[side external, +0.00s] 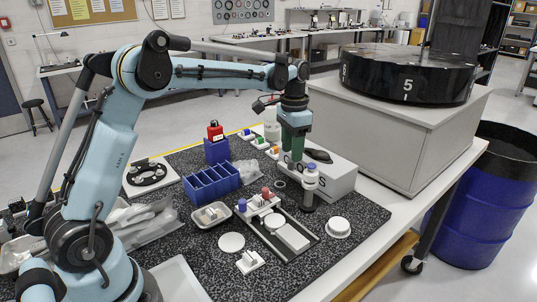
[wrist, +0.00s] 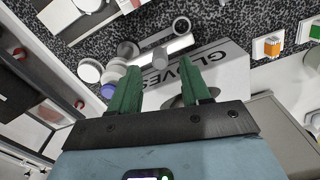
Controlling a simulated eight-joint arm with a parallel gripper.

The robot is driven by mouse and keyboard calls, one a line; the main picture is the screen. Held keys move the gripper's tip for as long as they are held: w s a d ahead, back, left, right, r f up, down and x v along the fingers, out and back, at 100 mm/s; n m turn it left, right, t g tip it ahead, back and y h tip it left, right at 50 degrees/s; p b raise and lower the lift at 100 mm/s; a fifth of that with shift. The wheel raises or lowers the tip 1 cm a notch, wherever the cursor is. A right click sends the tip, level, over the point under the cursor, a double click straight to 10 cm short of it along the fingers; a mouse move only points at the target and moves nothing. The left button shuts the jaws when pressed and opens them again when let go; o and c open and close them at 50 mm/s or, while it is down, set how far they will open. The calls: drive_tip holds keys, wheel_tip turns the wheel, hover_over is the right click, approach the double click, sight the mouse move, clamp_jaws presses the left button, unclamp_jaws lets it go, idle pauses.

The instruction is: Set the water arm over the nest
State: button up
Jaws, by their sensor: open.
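My gripper (wrist: 160,78) is open with green fingers spread in the wrist view. The blue cap (wrist: 108,91) shows beside the left finger in the wrist view. The fixture (side external: 289,236) has a dark base with pale blocks and a round grey part (side external: 274,221). A small grey cylinder (wrist: 160,58) appears between the fingers in the wrist view; contact is not visible. I cannot tell which parts are the water arm and nest.
A white gloves box (side external: 336,182) stands right behind my gripper. The speckled mat (side external: 345,262) is clear at the front right.

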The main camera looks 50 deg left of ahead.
drive_tip(key=shift+f, duration=1.8)
drive_tip(key=shift+c, duration=0.3)
clamp_jaws()
